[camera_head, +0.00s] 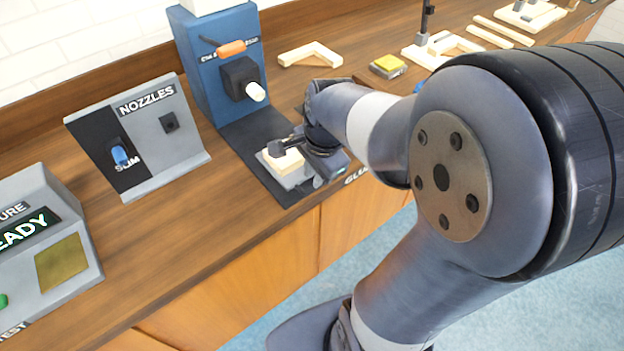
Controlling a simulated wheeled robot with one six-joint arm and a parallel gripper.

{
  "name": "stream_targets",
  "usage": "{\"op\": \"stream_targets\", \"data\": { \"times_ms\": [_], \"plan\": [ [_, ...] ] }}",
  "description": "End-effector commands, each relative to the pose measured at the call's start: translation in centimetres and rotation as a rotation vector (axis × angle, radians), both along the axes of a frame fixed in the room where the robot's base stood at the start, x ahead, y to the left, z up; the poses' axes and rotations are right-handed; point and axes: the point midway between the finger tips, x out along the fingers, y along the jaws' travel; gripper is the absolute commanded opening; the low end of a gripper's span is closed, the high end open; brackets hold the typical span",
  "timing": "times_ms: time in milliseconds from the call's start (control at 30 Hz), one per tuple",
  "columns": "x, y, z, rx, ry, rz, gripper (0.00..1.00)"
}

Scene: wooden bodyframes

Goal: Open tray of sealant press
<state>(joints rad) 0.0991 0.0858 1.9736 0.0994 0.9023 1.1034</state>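The sealant press (215,55) is a blue upright body with an orange-handled lever, a dark block and a white nozzle. It stands on a black base (248,140) at the back of the bench. Its light grey tray (290,180) is at the front end of the base, with a pale wooden piece (288,163) on it. My gripper (308,160) is at the tray's right side, close to or touching it. My arm hides part of the gripper and the tray's right side, so I cannot tell whether the fingers are open or shut.
A grey nozzle stand (180,140) marked NOZZLES and a sloped panel (30,235) reading READY stand to the left. An L-shaped wooden frame (310,52) and a yellow pad (389,64) lie behind my arm. The bench front left of the base is clear.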

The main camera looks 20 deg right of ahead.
Motion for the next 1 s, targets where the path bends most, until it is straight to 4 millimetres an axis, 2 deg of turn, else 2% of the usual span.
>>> {"op": "stream_targets", "data": {
  "times_ms": [100,200,400,767,867,1000],
  "plan": [
    [-0.3,-0.2,2.5,-0.001,-0.007,-0.001,0.18],
    [-0.7,-0.2,4.0,-0.001,-0.004,0.000,0.18],
    [-1.0,-0.3,5.5,0.000,-0.001,0.000,0.18],
    [-1.1,-0.3,5.5,0.000,0.000,0.000,0.18],
    [-1.0,-0.3,4.9,0.000,0.002,0.000,0.18],
    [-0.7,-0.2,3.1,0.001,0.006,0.002,0.18]
  ]
}}
